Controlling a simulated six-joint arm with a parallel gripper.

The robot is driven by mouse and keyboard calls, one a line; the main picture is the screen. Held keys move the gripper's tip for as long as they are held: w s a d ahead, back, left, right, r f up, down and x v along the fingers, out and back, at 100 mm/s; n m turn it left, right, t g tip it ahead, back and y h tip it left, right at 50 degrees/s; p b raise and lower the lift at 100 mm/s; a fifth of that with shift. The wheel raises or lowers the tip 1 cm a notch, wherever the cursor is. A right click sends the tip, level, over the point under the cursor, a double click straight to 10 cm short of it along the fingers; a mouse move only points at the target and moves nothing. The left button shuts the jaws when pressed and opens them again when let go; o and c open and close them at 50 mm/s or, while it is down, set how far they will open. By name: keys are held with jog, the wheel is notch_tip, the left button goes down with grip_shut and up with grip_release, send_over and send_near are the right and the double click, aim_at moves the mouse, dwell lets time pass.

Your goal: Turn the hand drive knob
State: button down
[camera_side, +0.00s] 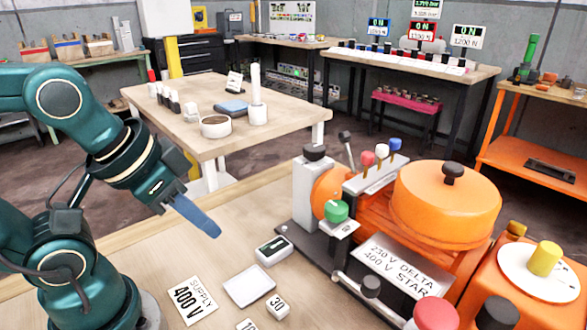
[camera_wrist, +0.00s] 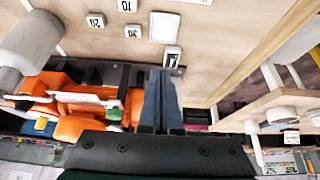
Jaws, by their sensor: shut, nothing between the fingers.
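An orange and grey machine stands on the right of the bench in the side view. It carries a black knob (camera_side: 314,152) on a grey column, a green knob (camera_side: 336,211), a black knob (camera_side: 452,171) on the round orange cover (camera_side: 446,205), and a yellow knob (camera_side: 544,258) on a white dial. I cannot tell which one is the hand drive knob. My gripper (camera_side: 217,232) is shut and empty above the bare bench, left of the machine and apart from it. Its blue fingers (camera_wrist: 162,72) show together in the wrist view, with orange machine parts (camera_wrist: 60,85) to their left.
A white tray (camera_side: 249,286), a small display box (camera_side: 274,250), a "SUPPLY 400 V" card (camera_side: 191,300) and number tiles (camera_side: 277,305) lie on the bench. Levers with red, white and blue tops (camera_side: 382,152) rise from the machine. Another table (camera_side: 190,130) stands behind.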

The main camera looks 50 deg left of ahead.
dwell(0.4)
jog(key=c, duration=0.6)
grip_release()
jog(key=shift+r, duration=0.25)
jog(key=o, duration=0.3)
notch_tip(320, 180, up, 4)
jog(key=shift+r, duration=0.25)
jog(key=t+y, duration=0.2)
jog(key=t, duration=0.3)
send_near(306, 154)
jog(key=f, duration=0.2)
jog(key=w+t, duration=0.1)
jog(key=w, duration=0.1)
jog(key=w+a+t, duration=0.1)
jog(key=w+t, duration=0.1)
jog(key=w+a+t+h, duration=0.1)
jog(key=w, duration=0.2)
jog(key=shift+w+t, duration=0.1)
jog(key=shift+t, duration=0.2)
jog(key=shift+w+d+r+t+h, duration=0.15)
jog(key=shift+w+t+h, duration=0.25)
jog(key=shift+t, duration=0.5)
jog(key=shift+r+t, duration=0.15)
jog(key=shift+t, duration=0.25)
notch_tip(306, 154, down, 4)
jog(key=shift+f, duration=0.25)
jog(key=shift+w, duration=2.55)
